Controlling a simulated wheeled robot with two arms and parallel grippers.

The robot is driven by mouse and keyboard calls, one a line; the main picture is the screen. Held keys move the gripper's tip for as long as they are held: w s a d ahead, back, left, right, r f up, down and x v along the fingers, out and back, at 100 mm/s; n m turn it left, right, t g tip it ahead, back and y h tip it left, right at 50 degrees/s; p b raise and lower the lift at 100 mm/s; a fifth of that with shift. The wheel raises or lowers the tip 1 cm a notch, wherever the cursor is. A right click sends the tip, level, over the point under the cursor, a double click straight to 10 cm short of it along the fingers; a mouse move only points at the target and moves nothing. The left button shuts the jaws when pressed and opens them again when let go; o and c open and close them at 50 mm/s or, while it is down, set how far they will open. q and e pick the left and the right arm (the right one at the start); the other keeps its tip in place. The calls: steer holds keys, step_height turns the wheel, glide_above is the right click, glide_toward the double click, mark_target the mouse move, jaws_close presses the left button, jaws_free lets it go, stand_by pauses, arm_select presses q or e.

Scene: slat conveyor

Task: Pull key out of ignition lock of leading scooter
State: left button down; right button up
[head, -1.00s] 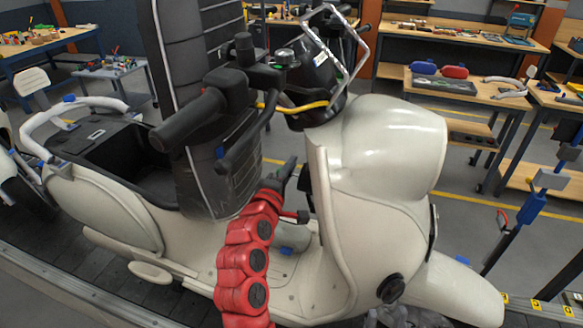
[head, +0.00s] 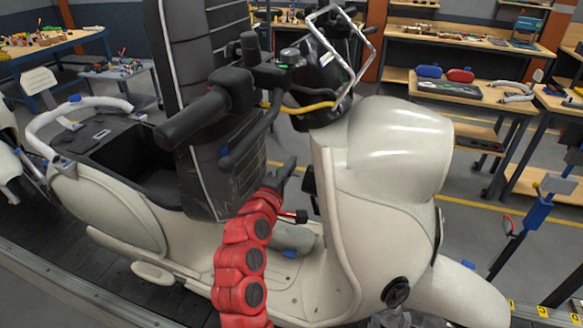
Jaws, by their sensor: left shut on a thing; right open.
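The cream scooter (head: 385,205) stands side-on across the view, its front to the right. My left gripper (head: 287,172), dark on a red jointed arm, reaches up to the space behind the leg shield (head: 330,200). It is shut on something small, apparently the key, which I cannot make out. A small dark fitting (head: 309,181) on the inner face of the leg shield is just right of the gripper; I cannot tell if it is the ignition lock. A grey shape at the bottom edge (head: 395,319) may be my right gripper, mostly cut off; its jaws cannot be made out.
The black handlebar grip (head: 195,115) and a yellow cable (head: 300,107) are above my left gripper. The black seat unit (head: 215,175) is to its left. A conveyor rail (head: 80,280) runs along the front. Workbenches (head: 470,95) stand behind, beyond open floor.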

arm_select(q)
steer(key=shift+a, duration=0.2)
stand_by(0.4)
steer(key=shift+w+a+r+b, duration=0.15)
steer(key=shift+w+a+b, duration=0.1)
steer(key=shift+a+b, duration=0.3)
steer(key=shift+w+a+r+b, duration=0.1)
steer(key=shift+w+a+b, duration=0.2)
steer(key=shift+a, duration=0.45)
steer(key=shift+s, duration=0.1)
steer(key=shift+a+b, duration=0.3)
steer(key=shift+a, duration=0.1)
